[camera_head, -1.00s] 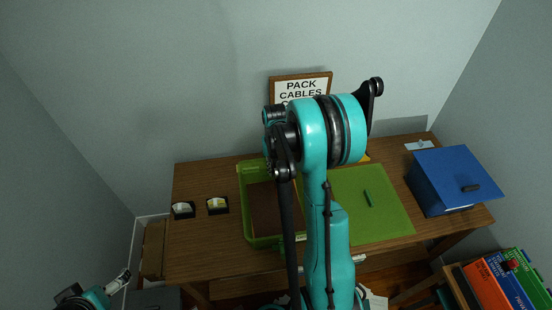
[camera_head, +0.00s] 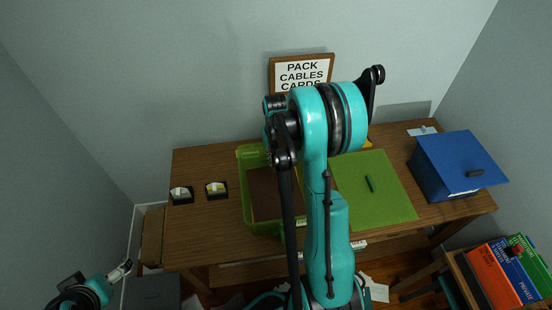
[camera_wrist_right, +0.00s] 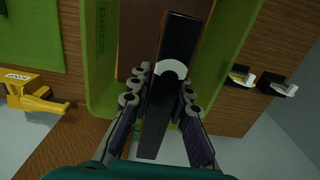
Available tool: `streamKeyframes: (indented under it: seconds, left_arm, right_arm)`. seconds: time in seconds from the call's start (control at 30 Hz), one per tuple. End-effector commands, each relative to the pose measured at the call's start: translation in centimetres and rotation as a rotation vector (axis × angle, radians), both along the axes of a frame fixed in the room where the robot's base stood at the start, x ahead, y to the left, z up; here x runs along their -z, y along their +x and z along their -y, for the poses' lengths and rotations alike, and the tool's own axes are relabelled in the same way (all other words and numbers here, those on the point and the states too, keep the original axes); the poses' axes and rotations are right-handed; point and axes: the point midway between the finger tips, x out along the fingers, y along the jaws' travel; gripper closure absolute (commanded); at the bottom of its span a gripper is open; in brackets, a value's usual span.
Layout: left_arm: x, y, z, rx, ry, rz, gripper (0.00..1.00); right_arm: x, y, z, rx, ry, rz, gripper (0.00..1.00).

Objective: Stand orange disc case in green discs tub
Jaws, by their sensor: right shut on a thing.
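The green discs tub (camera_head: 242,180) stands on the desk, left of the upright arm in the head view. Its wall with the word "Discs" shows in the right wrist view (camera_wrist_right: 98,60). A brown surface (camera_wrist_right: 133,40) shows inside it. My right gripper (camera_wrist_right: 163,88) is shut on a slim dark case (camera_wrist_right: 178,38) with a reddish-orange edge and a pale half-round mark. The case is seen nearly edge-on over the tub; whether it touches the tub floor I cannot tell. The head view hides this gripper behind the arm. My left gripper (camera_head: 124,268) is low at the left, away from the desk.
A blue box (camera_head: 450,170) stands at the desk's right. Two small black trays (camera_head: 216,190) sit left. A yellow object (camera_wrist_right: 35,100) is near the tub. Binders (camera_head: 500,270) stand lower right.

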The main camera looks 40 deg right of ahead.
Motion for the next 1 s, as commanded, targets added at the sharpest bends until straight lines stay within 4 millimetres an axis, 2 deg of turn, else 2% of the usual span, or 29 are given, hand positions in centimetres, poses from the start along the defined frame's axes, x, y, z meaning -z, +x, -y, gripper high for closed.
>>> streamKeyframes:
  seconds: [0.03,1.0]
  left_arm:
    - [0.8,0.0,0.0,0.0,0.0,0.0,0.07]
    - [8.8,0.0,0.0,0.0,0.0,0.0,0.07]
  right_arm:
    - [0.9,0.0,0.0,0.0,0.0,0.0,1.0]
    - [10.0,0.0,0.0,0.0,0.0,0.0,1.0]
